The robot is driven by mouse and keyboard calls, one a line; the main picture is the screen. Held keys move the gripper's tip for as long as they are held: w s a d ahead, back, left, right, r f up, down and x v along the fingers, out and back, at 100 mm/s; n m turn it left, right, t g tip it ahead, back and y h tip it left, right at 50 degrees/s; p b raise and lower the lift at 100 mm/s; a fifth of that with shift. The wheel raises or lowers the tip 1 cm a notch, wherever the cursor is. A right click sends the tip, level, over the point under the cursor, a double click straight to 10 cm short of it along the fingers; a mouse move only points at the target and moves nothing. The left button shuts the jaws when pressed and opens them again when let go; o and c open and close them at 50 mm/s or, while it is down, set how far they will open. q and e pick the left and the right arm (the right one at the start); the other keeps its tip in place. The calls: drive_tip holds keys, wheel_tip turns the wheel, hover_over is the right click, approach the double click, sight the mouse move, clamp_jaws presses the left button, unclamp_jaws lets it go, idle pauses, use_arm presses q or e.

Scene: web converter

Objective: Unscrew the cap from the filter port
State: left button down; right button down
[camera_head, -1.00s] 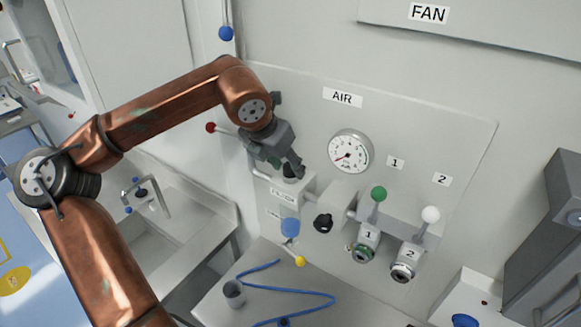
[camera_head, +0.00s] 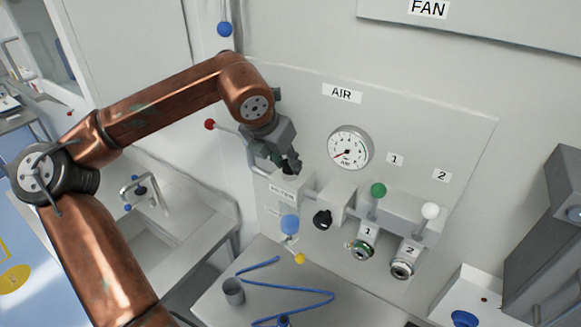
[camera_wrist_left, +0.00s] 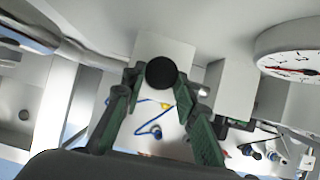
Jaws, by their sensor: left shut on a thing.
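The black round cap (camera_wrist_left: 161,73) sits on top of the white filter block, which shows in the wrist view (camera_wrist_left: 178,47) and in the head view (camera_head: 284,190). My left gripper (camera_head: 290,165) reaches down onto the block's top from the upper left. In the wrist view my left gripper's green-and-black fingers (camera_wrist_left: 158,80) stand on either side of the cap and are shut on it. In the head view the fingers mostly hide the cap. I cannot tell whether its thread is still engaged. My right gripper is not in view.
A pressure gauge (camera_head: 348,147) is close right of the gripper. A red-knobbed lever (camera_head: 210,125) stands left of it. A black regulator knob (camera_head: 322,219) and green (camera_head: 378,190) and white (camera_head: 430,211) valve levers are to the right. Below are a blue hose (camera_head: 300,293) and grey cup (camera_head: 233,291).

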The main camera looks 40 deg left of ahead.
use_arm(q)
drive_tip(key=n+b, duration=0.1)
drive_tip(key=n+y+b, duration=0.1)
drive_tip(key=shift+w+d+f+n, duration=0.1)
drive_tip(key=shift+d+n, duration=0.05)
drive_tip(key=shift+n, duration=0.15)
drive_tip(key=shift+d+n+g+y, duration=0.1)
drive_tip(key=shift+n+g+y, duration=0.2)
drive_tip(key=shift+n, duration=0.2)
drive_tip(key=shift+w+n+g+y+b, duration=0.1)
drive_tip(key=shift+n+g+y+b, duration=0.25)
drive_tip(key=shift+n+b, duration=0.45)
drive_tip(key=shift+d+n+g+y+b, duration=0.25)
drive_tip(key=shift+n+y+b, duration=0.25)
drive_tip(key=shift+n, duration=0.7)
